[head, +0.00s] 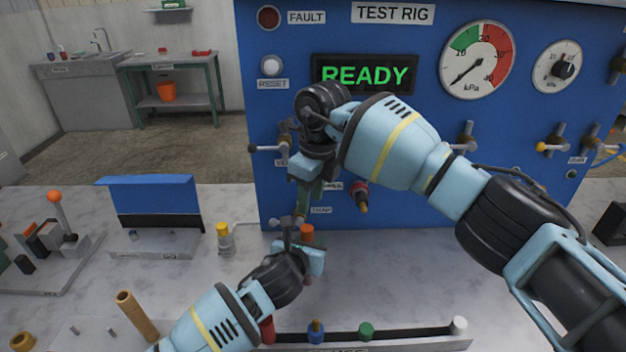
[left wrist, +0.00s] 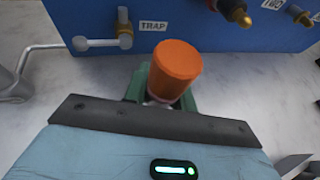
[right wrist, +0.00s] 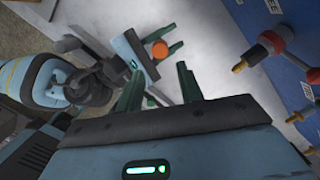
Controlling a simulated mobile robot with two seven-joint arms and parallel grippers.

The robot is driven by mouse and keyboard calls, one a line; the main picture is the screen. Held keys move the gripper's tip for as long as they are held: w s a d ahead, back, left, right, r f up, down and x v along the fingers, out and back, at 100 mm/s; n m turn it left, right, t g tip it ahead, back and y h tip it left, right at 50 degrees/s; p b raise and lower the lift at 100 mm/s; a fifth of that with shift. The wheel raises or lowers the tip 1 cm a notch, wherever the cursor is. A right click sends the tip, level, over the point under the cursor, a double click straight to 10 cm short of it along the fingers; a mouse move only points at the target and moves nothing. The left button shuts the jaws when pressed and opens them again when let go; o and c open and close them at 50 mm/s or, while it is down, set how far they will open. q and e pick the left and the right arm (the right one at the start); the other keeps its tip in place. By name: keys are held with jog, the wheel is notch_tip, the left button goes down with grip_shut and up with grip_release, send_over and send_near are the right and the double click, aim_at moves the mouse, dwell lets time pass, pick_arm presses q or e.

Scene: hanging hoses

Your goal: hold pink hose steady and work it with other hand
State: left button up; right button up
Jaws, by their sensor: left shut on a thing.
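My left gripper (head: 310,252) is shut just below an orange cap (head: 307,233), low in front of the test rig. In the left wrist view the orange cap (left wrist: 174,68) stands up between the green fingers, with a pale pinkish collar (left wrist: 158,101) under it. My right gripper (head: 302,212) points down just above the cap. In the right wrist view its fingers (right wrist: 156,86) are apart and empty, with the cap (right wrist: 158,50) beyond them.
The blue test rig (head: 420,175) stands close behind, with valves and a red, orange-tipped port (head: 357,196) sticking out. A slotted rail with coloured pegs (head: 400,336) lies in front. A yellow-capped bottle (head: 224,240) stands left.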

aim_at(307, 228)
jog(key=f, duration=0.7)
jog(key=shift+w+a+f, duration=0.2)
jog(key=shift+w+a, duration=0.05)
jog(key=shift+a, duration=0.15)
jog(key=shift+c, duration=0.4)
jog(key=c, duration=0.7)
jog(key=shift+r, duration=0.8)
jog(key=shift+r, duration=2.1)
jog(key=shift+r, duration=0.1)
notch_tip(307, 228, up, 3)
jog(key=shift+f, duration=0.1)
